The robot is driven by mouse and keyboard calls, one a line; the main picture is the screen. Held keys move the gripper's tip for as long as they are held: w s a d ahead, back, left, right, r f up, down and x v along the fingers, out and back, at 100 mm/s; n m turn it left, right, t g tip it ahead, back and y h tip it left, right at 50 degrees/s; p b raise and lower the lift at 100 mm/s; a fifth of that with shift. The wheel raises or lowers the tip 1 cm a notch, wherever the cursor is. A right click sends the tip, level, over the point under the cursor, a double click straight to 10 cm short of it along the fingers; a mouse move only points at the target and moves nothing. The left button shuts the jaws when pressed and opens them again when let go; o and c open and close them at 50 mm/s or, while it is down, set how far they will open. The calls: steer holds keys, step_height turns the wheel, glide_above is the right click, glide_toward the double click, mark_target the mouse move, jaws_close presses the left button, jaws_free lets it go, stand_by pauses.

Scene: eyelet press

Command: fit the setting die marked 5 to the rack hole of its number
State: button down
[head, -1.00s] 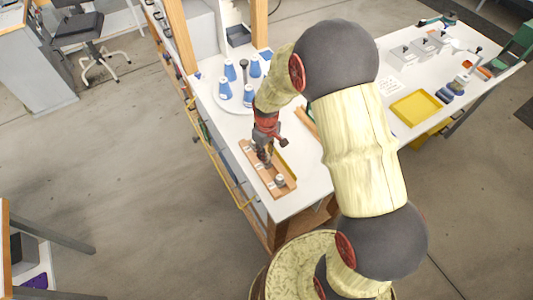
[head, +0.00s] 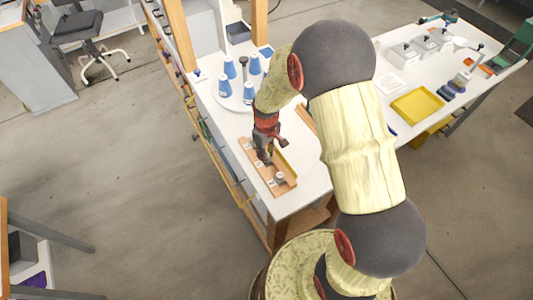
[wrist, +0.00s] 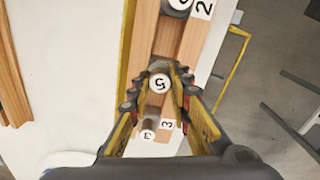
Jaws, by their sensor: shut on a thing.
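The setting die marked 5 (wrist: 160,83) sits between the fingertips of my gripper (wrist: 160,88), which is shut on it; its numbered top faces the wrist camera. The wooden rack (wrist: 141,40) lies below it, with white number labels 2 and 3 showing. A die marked 3 (wrist: 148,134) stands by the label 3, and another die (wrist: 179,4) is cut off by the top edge near the label 2. In the head view my gripper (head: 265,158) is over the middle of the rack (head: 290,188). Whether the held die's lower end is in a hole is hidden.
The rack lies near the white table's (head: 310,185) front edge. Blue cones (head: 225,88) stand on a round white plate behind. A yellow tray (head: 417,106) and small grey boxes (head: 403,56) are on the right. A wooden strip (wrist: 8,70) lies left in the wrist view.

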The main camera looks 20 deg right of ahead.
steer(key=shift+f, duration=0.2)
steer(key=c, duration=1.6)
jaws_free()
steer(key=shift+o, duration=0.2)
steer(key=shift+r, duration=0.2)
steer(key=shift+r+p, duration=1.65)
steer(key=shift+r, duration=0.75)
